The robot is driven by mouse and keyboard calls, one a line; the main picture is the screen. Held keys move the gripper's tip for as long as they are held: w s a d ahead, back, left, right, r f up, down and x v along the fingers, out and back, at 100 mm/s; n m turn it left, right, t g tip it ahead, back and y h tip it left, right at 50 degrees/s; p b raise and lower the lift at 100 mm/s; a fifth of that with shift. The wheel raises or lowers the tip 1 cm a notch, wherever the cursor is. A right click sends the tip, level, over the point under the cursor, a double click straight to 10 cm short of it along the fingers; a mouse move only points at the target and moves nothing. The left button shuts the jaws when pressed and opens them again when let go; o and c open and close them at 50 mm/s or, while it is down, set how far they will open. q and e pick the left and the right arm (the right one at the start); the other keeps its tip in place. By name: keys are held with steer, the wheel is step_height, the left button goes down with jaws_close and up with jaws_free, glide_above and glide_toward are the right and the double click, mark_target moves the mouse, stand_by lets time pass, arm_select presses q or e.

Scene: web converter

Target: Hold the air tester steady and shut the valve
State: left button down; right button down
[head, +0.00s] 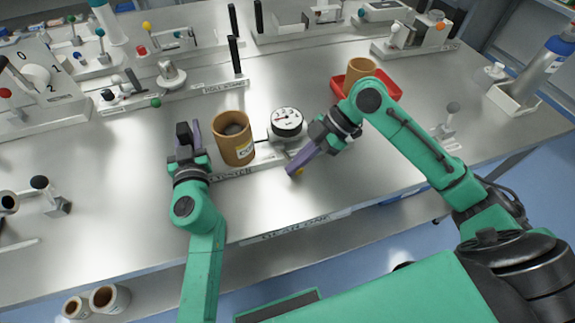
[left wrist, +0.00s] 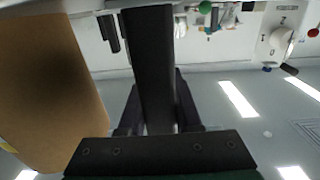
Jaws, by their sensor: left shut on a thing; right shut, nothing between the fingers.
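The air tester is a low grey base (head: 238,172) with a "TESTER" label, near the bench's front edge. It carries a brown cylinder (head: 235,150) and a round white dial gauge (head: 287,120). My left gripper (head: 187,138) is shut on a black upright post at the tester's left end; the post (left wrist: 150,70) fills the gap between the fingers in the left wrist view. A yellow knob (head: 299,171), apparently the valve's, shows at the tester's right end. My right gripper (head: 292,168) is shut and empty beside this knob, partly hiding it; I cannot tell whether they touch.
A red tray (head: 389,90) with a brown roll (head: 359,70) stands behind my right arm. Other fixtures with black posts (head: 234,55) line the back. A small grey lever fixture (head: 447,122) stands at the right. The bench between the left fixtures and the tester is clear.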

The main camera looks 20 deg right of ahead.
arm_select(q)
steer(key=shift+s+a+f, duration=0.1)
steer(key=shift+f, duration=0.5)
arm_select(e)
steer(key=shift+w+d+f, duration=0.1)
steer(key=shift+w+d, duration=0.05)
steer(key=shift+d, duration=0.35)
steer(key=shift+w+d+f, duration=0.1)
steer(key=shift+d, duration=0.35)
steer(key=shift+w+d+r, duration=0.1)
steer(key=s+a, duration=0.1)
steer(key=s+a+r, duration=0.1)
steer(key=s, duration=0.1)
steer(key=shift+a+r, duration=0.2)
steer(key=shift+a, duration=0.05)
steer(key=w+d+r, duration=0.4)
steer(key=r, duration=0.3)
steer(key=shift+w, duration=0.25)
arm_select(q)
steer(key=shift+r, duration=0.4)
